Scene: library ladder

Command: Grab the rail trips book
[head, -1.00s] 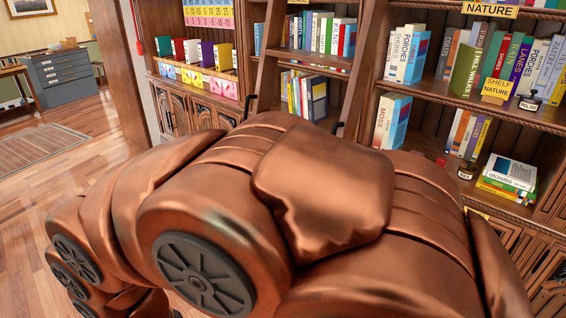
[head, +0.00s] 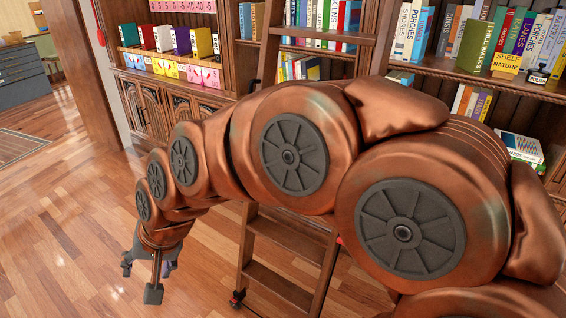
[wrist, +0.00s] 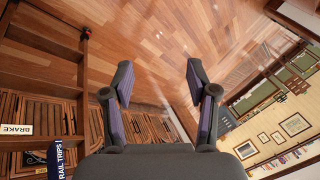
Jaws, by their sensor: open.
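The rail trips book (wrist: 58,160) shows in the wrist view at the bottom left corner, as a dark blue spine with white "RAIL TRIPS" lettering. Its lower part is cut off by the frame edge, and what it rests on is hard to tell. My gripper (wrist: 160,80) is open and empty, with the floor showing between its fingers; the book is to the left of it, apart from it. In the head view my gripper (head: 150,277) hangs low over the wooden floor at the left. I cannot pick out the book in the head view.
A wooden ladder (head: 285,268) on wheels stands before the bookshelves, partly behind my arm. In the wrist view a "BRAKE" label (wrist: 16,130) sits near the book. Carved cabinet doors (head: 147,112) line the wall. The floor (head: 60,240) at left is clear.

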